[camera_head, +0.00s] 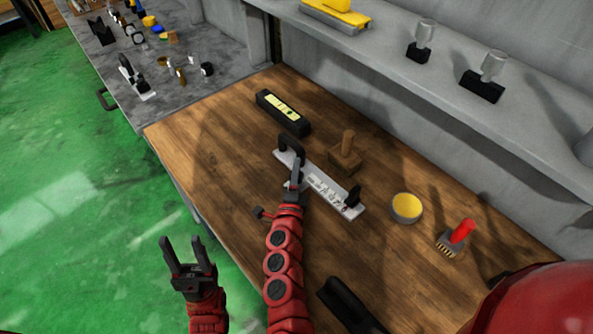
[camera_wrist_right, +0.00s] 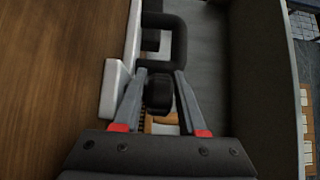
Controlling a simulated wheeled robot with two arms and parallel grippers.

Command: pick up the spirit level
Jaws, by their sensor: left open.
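In the right wrist view, my right gripper's fingers (camera_wrist_right: 160,75) stand on either side of a dark knob, with a black handle loop (camera_wrist_right: 180,40) just beyond. Whether they grip it is unclear. My left gripper (camera_head: 188,240) is open and empty, off the bench's front edge.
A wooden block with a peg (camera_head: 345,158), a yellow-topped round tin (camera_head: 406,208) and a red-handled brush (camera_head: 457,238) stand on the wooden bench (camera_head: 215,135). A grey shelf (camera_head: 400,45) overhangs the back. The back left of the bench is clear.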

